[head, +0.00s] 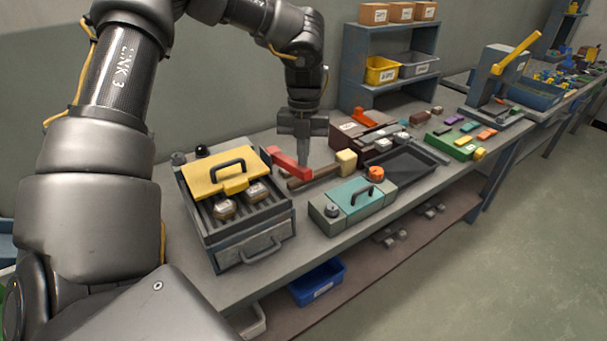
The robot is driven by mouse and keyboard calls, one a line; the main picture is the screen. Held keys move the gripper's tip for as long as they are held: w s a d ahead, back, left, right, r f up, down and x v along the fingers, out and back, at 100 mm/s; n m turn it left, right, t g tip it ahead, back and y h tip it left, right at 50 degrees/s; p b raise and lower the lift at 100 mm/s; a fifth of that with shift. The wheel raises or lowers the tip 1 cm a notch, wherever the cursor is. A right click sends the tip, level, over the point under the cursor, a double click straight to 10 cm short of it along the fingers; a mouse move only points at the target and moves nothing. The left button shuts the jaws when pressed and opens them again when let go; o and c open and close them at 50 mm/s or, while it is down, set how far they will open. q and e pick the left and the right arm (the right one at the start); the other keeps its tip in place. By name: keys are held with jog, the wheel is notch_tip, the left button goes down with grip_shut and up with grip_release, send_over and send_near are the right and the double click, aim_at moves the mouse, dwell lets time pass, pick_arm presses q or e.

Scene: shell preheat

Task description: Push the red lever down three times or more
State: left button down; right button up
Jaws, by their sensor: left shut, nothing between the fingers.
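The red lever (288,163) is a short red bar on the workbench, just right of the yellow-lidded box. It slopes down from its left end to its right end. My left gripper (303,159) points straight down with its fingers closed and empty. Its fingertips are at the right part of the lever and overlap it in the picture. I cannot tell whether they touch it. My right gripper is not in view.
A box with a yellow lid (217,172) stands left of the lever. A teal-topped case (352,203) stands in front, with a wooden-handled mallet (315,176) behind it. A dark tray (408,166) lies to the right. A blue-grey shelf (358,62) stands behind.

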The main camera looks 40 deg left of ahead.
aim_at(303, 168)
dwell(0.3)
pick_arm(q)
notch_tip(303, 168, down, 4)
jog(key=b, duration=0.4)
jog(key=shift+f, duration=0.25)
jog(key=shift+r, duration=0.1)
